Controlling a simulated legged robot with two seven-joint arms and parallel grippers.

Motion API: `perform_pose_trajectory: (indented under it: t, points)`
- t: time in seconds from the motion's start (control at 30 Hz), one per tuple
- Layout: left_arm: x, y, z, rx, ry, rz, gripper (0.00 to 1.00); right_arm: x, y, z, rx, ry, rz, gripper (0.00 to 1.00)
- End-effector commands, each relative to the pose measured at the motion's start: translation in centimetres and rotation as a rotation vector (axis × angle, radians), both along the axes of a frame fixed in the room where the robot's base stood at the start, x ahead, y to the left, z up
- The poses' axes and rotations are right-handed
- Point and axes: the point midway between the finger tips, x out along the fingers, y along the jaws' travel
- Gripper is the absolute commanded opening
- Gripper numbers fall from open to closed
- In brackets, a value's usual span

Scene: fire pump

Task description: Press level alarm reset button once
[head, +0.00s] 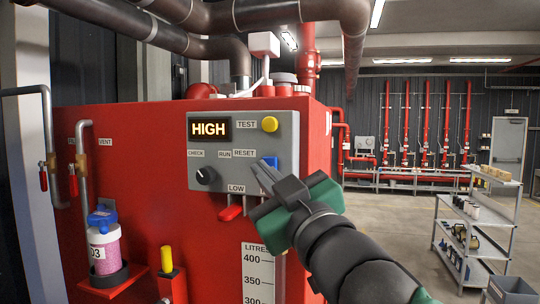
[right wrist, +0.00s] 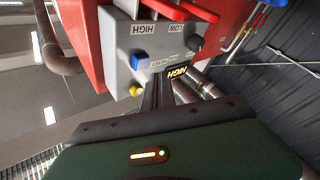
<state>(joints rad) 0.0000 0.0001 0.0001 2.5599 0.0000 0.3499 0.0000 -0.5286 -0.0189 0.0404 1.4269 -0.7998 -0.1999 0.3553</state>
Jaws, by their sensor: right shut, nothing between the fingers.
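A grey control panel (head: 240,135) is fixed on the red tank, with an amber display (head: 210,129) reading HIGH. The blue button (head: 271,161) beside the RESET label is partly covered by my right gripper (head: 262,170) in the head view. The gripper is shut and empty, its fingertips in front of the panel just below and left of that button. In the right wrist view the panel appears upside down; the blue button (right wrist: 139,60) lies left of the fingertips (right wrist: 157,82). I cannot tell whether the tips touch the panel. My left gripper is out of view.
A yellow button (head: 270,124) beside TEST and a black knob (head: 206,176) share the panel. A red lever (head: 231,212) sits below it. A pink-filled bottle (head: 104,240) stands at the lower left. A grey shelf cart (head: 474,225) stands right, with open floor before it.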

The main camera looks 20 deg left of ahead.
Motion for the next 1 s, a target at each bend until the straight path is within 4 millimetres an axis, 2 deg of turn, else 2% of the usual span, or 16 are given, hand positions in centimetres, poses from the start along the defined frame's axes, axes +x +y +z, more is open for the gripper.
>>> perform_pose_trajectory:
  t: [0.03, 0.27, 1.0]
  points:
    - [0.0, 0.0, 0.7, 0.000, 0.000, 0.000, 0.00, 0.6, 0.0, 0.3, 0.000, 0.001, -0.002, 0.00]
    - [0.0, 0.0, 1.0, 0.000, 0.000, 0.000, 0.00, 1.7, 0.0, 0.1, 0.000, -0.001, 0.000, 0.00]
    - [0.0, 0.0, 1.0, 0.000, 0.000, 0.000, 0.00, 1.7, 0.0, 0.0, 0.000, -0.001, 0.000, 0.00]
